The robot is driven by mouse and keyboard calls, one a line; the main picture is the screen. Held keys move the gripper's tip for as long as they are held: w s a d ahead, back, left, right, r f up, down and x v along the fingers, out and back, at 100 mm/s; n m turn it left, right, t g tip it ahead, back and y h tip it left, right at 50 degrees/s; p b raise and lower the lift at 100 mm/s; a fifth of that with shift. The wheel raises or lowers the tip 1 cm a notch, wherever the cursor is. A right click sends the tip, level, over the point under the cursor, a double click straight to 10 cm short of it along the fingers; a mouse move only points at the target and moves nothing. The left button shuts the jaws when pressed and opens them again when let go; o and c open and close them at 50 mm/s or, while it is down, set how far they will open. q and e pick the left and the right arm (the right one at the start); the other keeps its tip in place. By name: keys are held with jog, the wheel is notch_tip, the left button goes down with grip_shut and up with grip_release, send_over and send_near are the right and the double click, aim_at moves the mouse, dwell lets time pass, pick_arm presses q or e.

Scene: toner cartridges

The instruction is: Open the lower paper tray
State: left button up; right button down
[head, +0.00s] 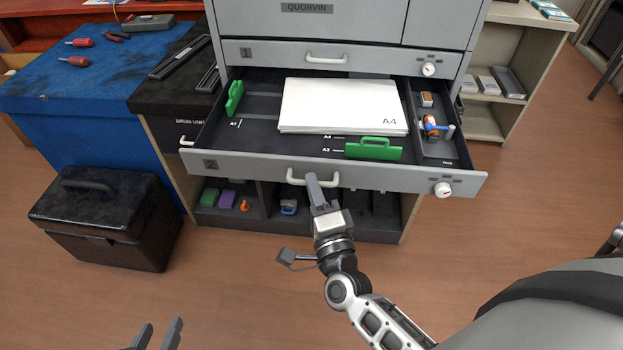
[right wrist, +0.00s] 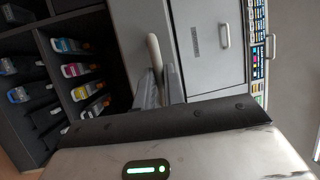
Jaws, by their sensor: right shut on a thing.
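The lower paper tray (head: 250,170), a grey drawer front marked 2, stands pulled out of the printer. Inside lie a white A4 paper stack (head: 340,105), two green guides (head: 373,149) and a side compartment with small items. My right gripper (head: 316,184) is shut on the tray's white handle (head: 296,179); the handle also shows between the fingers in the right wrist view (right wrist: 154,52). My left gripper (head: 160,336) is at the bottom left, empty, with its fingers apart, far from the tray.
The upper tray (head: 270,53), marked 1, is closed above. A black case (head: 105,220) stands on the floor at left, beside a blue workbench (head: 60,90) with tools. Shelves with several cartridges (head: 228,201) lie under the open tray. The front floor is clear.

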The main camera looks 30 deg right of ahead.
pick_arm(q)
jog(key=shift+s+a+f, duration=0.1)
jog(key=shift+s+a, duration=0.15)
jog(key=shift+s, duration=0.35)
pick_arm(e)
jog(key=shift+s+a, duration=0.2)
jog(key=shift+s, duration=0.25)
jog(key=c, duration=1.5)
grip_release()
pick_arm(q)
jog(key=shift+w+r, duration=0.1)
jog(key=shift+r, duration=0.1)
